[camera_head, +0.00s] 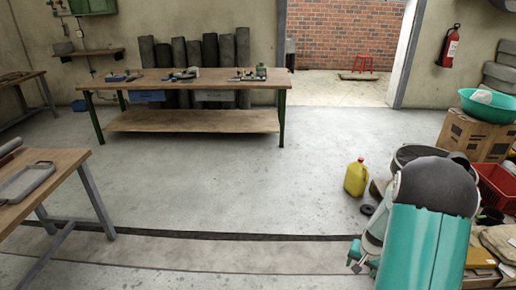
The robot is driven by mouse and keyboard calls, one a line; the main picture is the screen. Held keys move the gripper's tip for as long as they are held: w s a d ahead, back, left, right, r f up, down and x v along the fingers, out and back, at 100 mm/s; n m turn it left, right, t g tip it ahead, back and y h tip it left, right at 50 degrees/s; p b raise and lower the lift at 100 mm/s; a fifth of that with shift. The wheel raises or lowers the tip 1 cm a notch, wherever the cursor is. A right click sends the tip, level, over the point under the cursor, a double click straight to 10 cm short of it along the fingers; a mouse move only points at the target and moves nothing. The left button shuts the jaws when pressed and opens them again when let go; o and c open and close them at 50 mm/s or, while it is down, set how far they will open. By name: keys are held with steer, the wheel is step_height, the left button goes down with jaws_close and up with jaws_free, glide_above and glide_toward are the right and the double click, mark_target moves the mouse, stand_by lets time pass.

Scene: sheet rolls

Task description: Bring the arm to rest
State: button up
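My arm shows at the lower right, in teal and grey with a dark joint cover, bent and reaching low. My gripper (357,265) shows only in part at its lower left side, small and partly covered by the arm. I cannot tell whether its fingers are open or shut, and I see nothing clearly held in it.
A yellow jug (356,178) stands on the floor left of my arm. Boxes and a green basin (489,104) stand at the right. A workbench (190,83) stands ahead and a table (45,170) at the left. The middle floor is clear. A doorway opens behind.

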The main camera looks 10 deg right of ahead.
steer(key=s+a+r+n+t, duration=0.1)
steer(key=a+r+n, duration=0.1)
steer(key=a+r, duration=0.75)
steer(key=s+a+r+n+t, duration=0.1)
steer(key=a+r+n, duration=0.1)
steer(key=a+r, duration=0.8)
steer(key=s+a+r+n+t, duration=0.1)
steer(key=s+a+r+n, duration=0.1)
steer(key=s+a+r, duration=0.2)
steer(key=s+a+r+n+t, duration=0.1)
steer(key=s+a+r+n, duration=0.1)
steer(key=s+a+r, duration=0.3)
steer(key=s+r, duration=0.4)
steer(key=s, duration=0.1)
steer(key=shift+a+r+n+y, duration=0.25)
steer(key=shift+n+y, duration=0.05)
steer(key=shift+n, duration=0.1)
